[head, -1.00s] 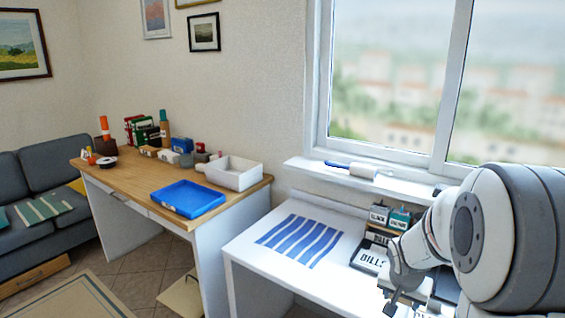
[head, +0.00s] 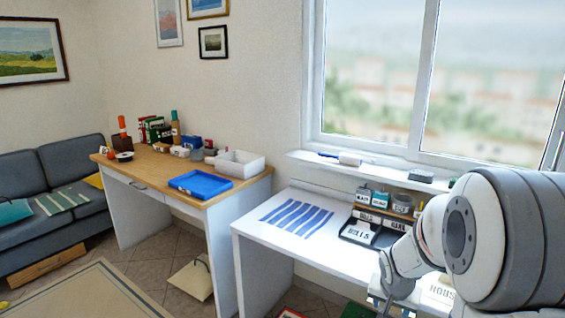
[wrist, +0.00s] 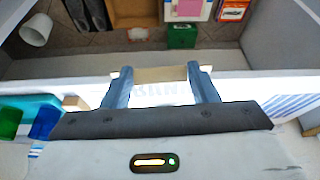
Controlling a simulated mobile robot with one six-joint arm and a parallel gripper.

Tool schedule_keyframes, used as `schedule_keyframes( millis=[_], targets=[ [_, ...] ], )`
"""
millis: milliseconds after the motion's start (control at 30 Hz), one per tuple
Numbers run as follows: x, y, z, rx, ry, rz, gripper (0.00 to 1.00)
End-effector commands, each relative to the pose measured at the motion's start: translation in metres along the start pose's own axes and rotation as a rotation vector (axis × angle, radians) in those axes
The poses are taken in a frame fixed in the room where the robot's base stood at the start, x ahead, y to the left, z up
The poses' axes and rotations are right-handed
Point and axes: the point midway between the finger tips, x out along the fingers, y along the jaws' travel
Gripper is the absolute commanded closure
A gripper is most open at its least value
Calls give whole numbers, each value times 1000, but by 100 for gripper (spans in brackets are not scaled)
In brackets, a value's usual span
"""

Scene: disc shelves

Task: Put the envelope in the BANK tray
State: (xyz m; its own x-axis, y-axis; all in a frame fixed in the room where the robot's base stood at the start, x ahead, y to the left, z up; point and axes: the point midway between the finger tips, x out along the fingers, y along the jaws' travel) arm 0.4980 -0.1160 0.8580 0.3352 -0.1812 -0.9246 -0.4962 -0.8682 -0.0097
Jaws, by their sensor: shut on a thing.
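In the wrist view my gripper (wrist: 158,88) is shut on a thin pale envelope (wrist: 160,74), seen nearly edge-on between the fingers. Faint letters that look like BANK show between the fingers; I cannot tell which surface carries them. In the head view the gripper is mostly hidden by my wrist, low at the right by the white table's front edge, and the envelope cannot be made out. A black tray that appears to be labelled BANK (head: 396,226) sits on the white table, behind and right of the BILLS tray (head: 359,234).
The white table (head: 262,236) has a blue-striped mat (head: 297,217) left of the trays. A HOUSE label (head: 441,290) shows at the right, beside my arm. Small labelled containers (head: 380,199) stand behind the trays. The wooden desk (head: 140,170) holds a blue tray (head: 201,184).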

Motion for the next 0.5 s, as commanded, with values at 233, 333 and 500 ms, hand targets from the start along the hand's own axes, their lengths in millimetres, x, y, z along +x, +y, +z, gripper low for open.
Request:
schedule_keyframes(
  millis=[233, 333, 500],
  targets=[
    [17, -32, 13, -123, -20, -65, 71],
    [25, -49, 22, -191, -23, -98, 71],
    [39, -81, 44, -325, -22, -151, 71]
  ],
)
